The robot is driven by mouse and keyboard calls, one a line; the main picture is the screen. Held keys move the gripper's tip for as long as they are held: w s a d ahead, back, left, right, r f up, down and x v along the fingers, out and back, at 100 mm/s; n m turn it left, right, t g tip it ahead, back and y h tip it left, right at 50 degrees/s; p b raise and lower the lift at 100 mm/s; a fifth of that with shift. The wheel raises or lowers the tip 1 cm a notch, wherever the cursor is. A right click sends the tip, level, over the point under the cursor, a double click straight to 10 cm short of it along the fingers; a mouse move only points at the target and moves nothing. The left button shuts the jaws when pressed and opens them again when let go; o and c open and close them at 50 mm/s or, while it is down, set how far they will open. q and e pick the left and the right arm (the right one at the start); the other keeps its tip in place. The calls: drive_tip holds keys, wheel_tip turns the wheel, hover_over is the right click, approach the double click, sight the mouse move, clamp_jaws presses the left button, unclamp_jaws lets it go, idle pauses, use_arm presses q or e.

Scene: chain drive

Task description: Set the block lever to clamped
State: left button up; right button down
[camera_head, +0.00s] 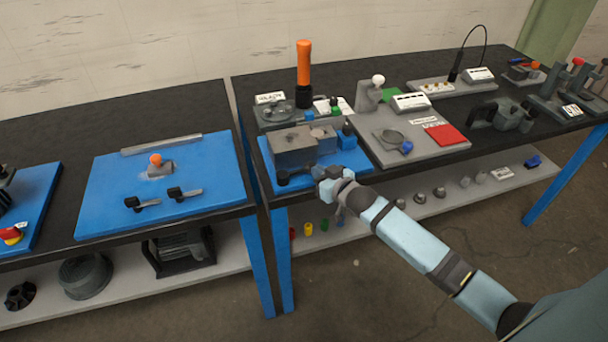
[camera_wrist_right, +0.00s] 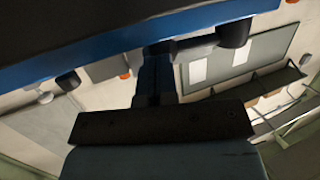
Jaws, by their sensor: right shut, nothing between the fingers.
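A grey block (camera_head: 293,147) sits on a blue base plate (camera_head: 361,161) on the right-hand bench. At its front a short lever with a dark round knob (camera_head: 283,178) lies about level, knob to the left; I take this as the block lever. The lever's knob also shows in the right wrist view (camera_wrist_right: 235,34). My right gripper (camera_head: 318,171) is shut and empty, at the plate's front edge just right of the lever. In the wrist view its fingers (camera_wrist_right: 155,70) show beside the lever; I cannot tell whether they touch it. My left gripper is not in view.
An orange-handled tool (camera_head: 304,63) stands behind the block. A grey panel (camera_head: 440,150) with a red pad lies to the right. A blue plate (camera_head: 215,175) with an orange-knobbed fixture is on the left bench. The lower shelf (camera_head: 455,200) holds small parts.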

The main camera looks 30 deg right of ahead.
drive_tip(key=shift+w+d, duration=0.25)
drive_tip(key=shift+w, duration=0.2)
drive_tip(key=shift+w+d+p, duration=0.15)
drive_tip(key=shift+w+p, duration=0.35)
drive_tip(key=shift+w, duration=0.15)
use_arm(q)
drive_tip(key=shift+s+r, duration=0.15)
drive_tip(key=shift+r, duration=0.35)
use_arm(e)
drive_tip(key=shift+r, duration=0.1)
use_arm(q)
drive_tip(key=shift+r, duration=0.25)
use_arm(e)
drive_tip(key=shift+w+d+r, duration=0.1)
drive_tip(key=shift+r, duration=0.05)
